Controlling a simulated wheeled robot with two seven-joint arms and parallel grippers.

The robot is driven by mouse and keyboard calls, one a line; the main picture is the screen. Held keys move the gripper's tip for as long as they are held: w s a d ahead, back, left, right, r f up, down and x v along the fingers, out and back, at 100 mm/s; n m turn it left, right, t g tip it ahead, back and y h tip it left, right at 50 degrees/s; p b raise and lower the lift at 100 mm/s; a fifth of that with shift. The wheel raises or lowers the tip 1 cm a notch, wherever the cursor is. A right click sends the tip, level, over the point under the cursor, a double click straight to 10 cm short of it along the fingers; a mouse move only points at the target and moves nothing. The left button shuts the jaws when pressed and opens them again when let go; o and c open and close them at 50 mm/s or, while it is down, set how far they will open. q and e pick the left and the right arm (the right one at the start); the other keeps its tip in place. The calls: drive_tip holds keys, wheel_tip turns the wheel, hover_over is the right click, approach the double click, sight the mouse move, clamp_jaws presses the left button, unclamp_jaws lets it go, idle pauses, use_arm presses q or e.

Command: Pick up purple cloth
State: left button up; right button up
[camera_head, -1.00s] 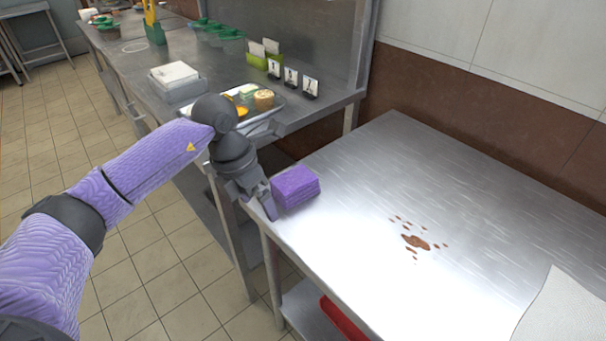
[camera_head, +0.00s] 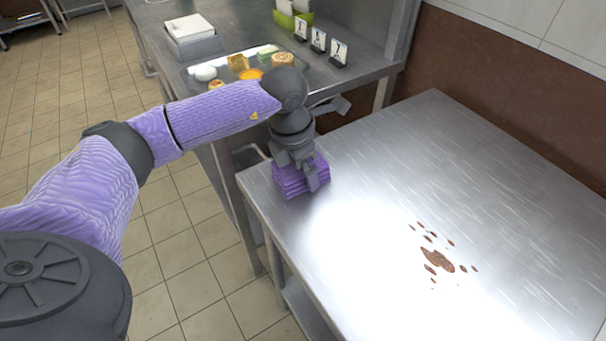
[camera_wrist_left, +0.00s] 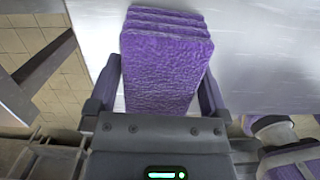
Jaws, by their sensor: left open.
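The purple cloth (camera_head: 289,181) is a folded, layered block at the left corner of the steel table. It also shows in the left wrist view (camera_wrist_left: 163,70), reaching in between the fingers. My left gripper (camera_head: 312,178) is over the cloth in the head view, with its fingers pointing down and hiding part of it. In the left wrist view the left gripper (camera_wrist_left: 158,88) is open, with one finger on each side of the cloth. I cannot tell whether the fingers touch it. My right gripper is not in view.
The steel table (camera_head: 380,160) is mostly bare, with a brown spill (camera_head: 437,260) right of the cloth. Behind it, a counter (camera_head: 240,48) holds a tray of food, a white-topped box (camera_head: 190,30) and small black-and-white cards (camera_head: 318,40). Tiled floor lies left.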

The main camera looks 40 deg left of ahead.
use_arm(q)
drive_tip(key=c, duration=0.9)
drive_tip(key=shift+c, duration=0.2)
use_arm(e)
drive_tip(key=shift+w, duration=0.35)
use_arm(q)
wheel_tip(320, 180, up, 9)
drive_tip(key=p, duration=0.4)
drive_tip(key=shift+r, duration=0.55)
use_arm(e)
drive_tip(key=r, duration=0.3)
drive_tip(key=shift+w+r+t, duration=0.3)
